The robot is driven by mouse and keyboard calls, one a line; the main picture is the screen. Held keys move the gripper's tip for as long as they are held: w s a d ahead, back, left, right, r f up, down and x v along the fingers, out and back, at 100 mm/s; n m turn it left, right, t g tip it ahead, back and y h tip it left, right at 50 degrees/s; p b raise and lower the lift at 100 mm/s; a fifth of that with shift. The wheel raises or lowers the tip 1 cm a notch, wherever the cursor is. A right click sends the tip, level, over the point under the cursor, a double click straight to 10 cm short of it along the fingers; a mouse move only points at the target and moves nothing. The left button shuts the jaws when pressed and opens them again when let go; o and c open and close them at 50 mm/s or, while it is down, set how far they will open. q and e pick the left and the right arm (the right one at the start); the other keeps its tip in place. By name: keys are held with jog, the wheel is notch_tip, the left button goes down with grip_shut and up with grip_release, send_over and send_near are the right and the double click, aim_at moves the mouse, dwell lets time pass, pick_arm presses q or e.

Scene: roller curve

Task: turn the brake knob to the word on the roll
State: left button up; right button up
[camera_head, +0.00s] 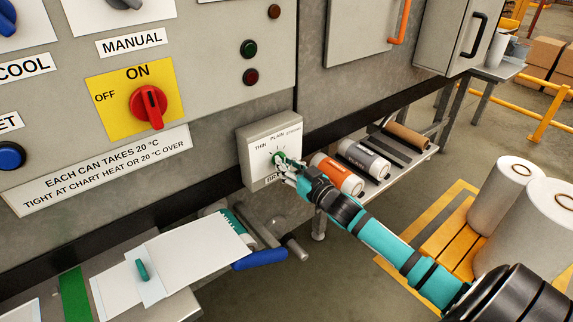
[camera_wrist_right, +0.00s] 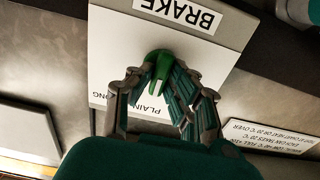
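The green brake knob (camera_head: 279,159) is on a pale box (camera_head: 257,138) marked THIN, PLAIN and a partly readable third word, with a partly hidden BRAKE label below. In the right wrist view the knob (camera_wrist_right: 158,66) has a white mark pointing toward PLAIN. My right gripper (camera_wrist_right: 154,76) has its fingers on both sides of the knob and looks closed on it. A teal roll (camera_head: 232,221) with white lettering lies behind a white sheet at lower left; its word is mostly hidden. My left gripper is out of view.
An orange and white roll (camera_head: 337,174) and a grey and white roll (camera_head: 363,159) lie on a shelf right of the box, with a brown roll behind. A blue-handled lever (camera_head: 260,259) sits below. A red switch (camera_head: 148,103) is on the panel.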

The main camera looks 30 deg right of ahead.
grip_shut()
jog(key=shift+n+p, duration=0.3)
jog(key=shift+n, duration=0.1)
jog(key=shift+n+p, duration=1.1)
jog(key=shift+n, duration=2.7)
jog(key=o, duration=0.6)
grip_release()
jog(key=shift+c, duration=0.2)
jog(key=shift+s, duration=0.1)
